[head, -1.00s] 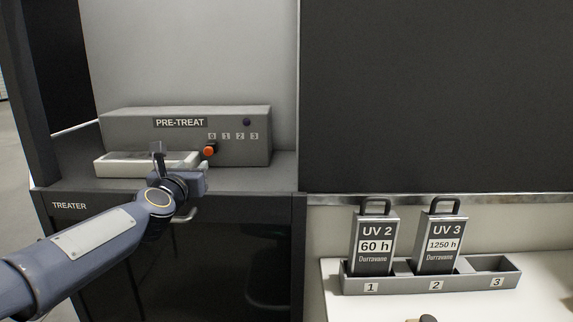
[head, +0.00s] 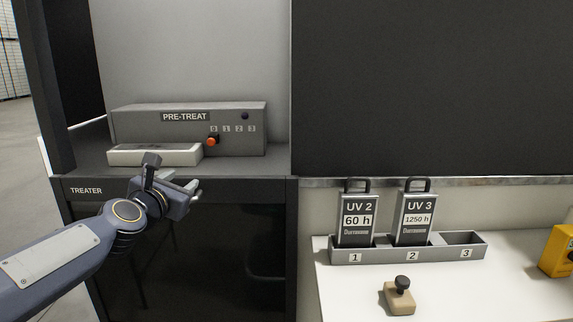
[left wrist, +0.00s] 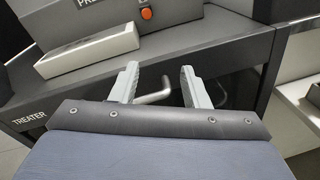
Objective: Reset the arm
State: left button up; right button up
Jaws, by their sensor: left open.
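My left arm comes in from the left in the head view. Its gripper (head: 194,188) is in front of the treater cabinet's front edge, below the PRE-TREAT box (head: 188,132). In the left wrist view the two fingers of the left gripper (left wrist: 158,86) are apart with nothing held between them. A curved handle (left wrist: 154,97) on the cabinet front shows behind and between the fingers. The orange-red knob (head: 212,140) on the PRE-TREAT box is clear of the gripper and also shows in the left wrist view (left wrist: 146,13). My right gripper is not in view.
A pale tray (head: 155,155) lies in front of the PRE-TREAT box. On the right, a grey rack (head: 380,255) holds the UV 2 (head: 356,220) and UV 3 (head: 415,218) cartridges; slot 3 is empty. A tan block with a black knob (head: 399,298) and a yellow object (head: 558,250) are on the white counter.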

pick_arm(q)
jog(key=s+d+f+m+g+h, duration=0.1)
jog(key=s+f+m+g, duration=0.3)
jog(key=s+f+m, duration=0.55)
jog(key=s+d+f+m+g, duration=0.1)
jog(key=s+f+m+g, duration=0.2)
jog(key=s+f+m, duration=0.9)
jog(key=s+d+f+m+g+h, duration=0.1)
jog(key=s+f+m+g, duration=0.45)
jog(key=s, duration=0.95)
notch_tip(320, 180, up, 16)
jog(key=m+p, duration=0.2)
jog(key=p, duration=1.1)
jog(key=shift+s+a+f+t, duration=0.15)
jog(key=shift+s+a+t, duration=0.1)
jog(key=shift+s+t, duration=0.15)
